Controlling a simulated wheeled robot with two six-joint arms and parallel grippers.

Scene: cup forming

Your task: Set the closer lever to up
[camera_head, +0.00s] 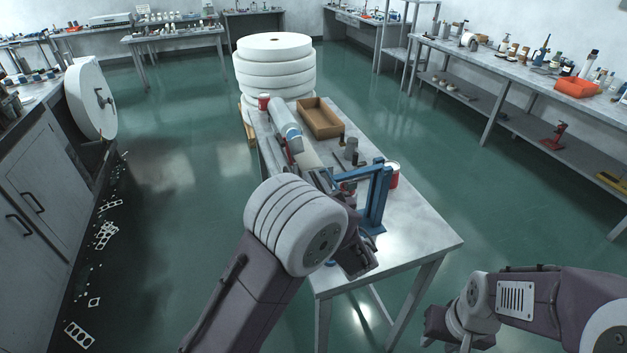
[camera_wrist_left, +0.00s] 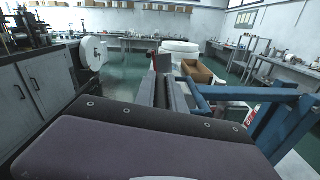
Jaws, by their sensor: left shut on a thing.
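The closer is a blue upright frame (camera_head: 377,195) at the near right part of the grey metal table. A blue bar, which seems to be its lever (camera_head: 352,173), runs left from the top of the frame, roughly level. In the left wrist view the blue bar (camera_wrist_left: 240,93) reaches from the right to my left gripper (camera_wrist_left: 175,95), which is shut on its end. The contact point is partly hidden by my wrist in the head view. My right gripper (camera_head: 437,325) is low at the right, away from the table; its fingers are not clear.
The table (camera_head: 425,240) also holds an open brown box (camera_head: 320,118), a grey roll (camera_head: 286,123) and red-and-white cans (camera_head: 393,175). Large white rolls (camera_head: 273,65) stand behind it. A long bench (camera_head: 500,65) lines the right. Green floor is free between.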

